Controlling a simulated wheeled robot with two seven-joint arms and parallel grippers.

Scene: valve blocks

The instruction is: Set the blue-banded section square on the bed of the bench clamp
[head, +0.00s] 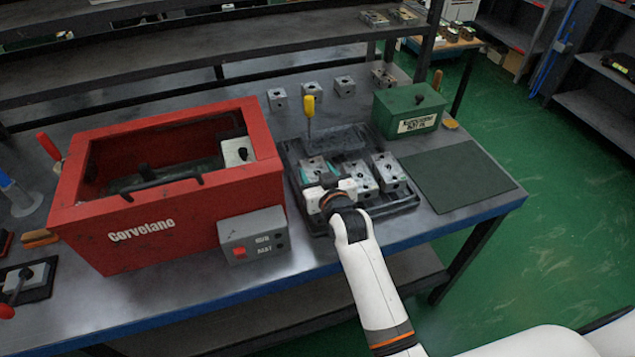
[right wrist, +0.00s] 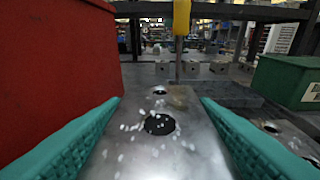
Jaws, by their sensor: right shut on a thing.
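My right gripper (head: 318,178) reaches over the black tray (head: 405,208) from the front. It is shut on a grey metal section (right wrist: 155,150), which sits between the teal fingers in the right wrist view and has round dark holes in its top. I cannot make out a blue band on it. More grey sections (head: 388,168) stand in the tray to its right. A grey block with a red-knobbed lever on a dark plate (head: 28,282), at the bench's left front, may be the bench clamp; its bed is not clear. My left gripper is not in view.
A red Corvelano tank (head: 150,234) with a grey control box (head: 253,236) stands close left of the tray. A yellow-handled tool (head: 309,107) stands upright behind the held section. A green box (head: 408,112) and bare dark mat (head: 458,177) lie right. Small blocks (head: 312,89) stand behind.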

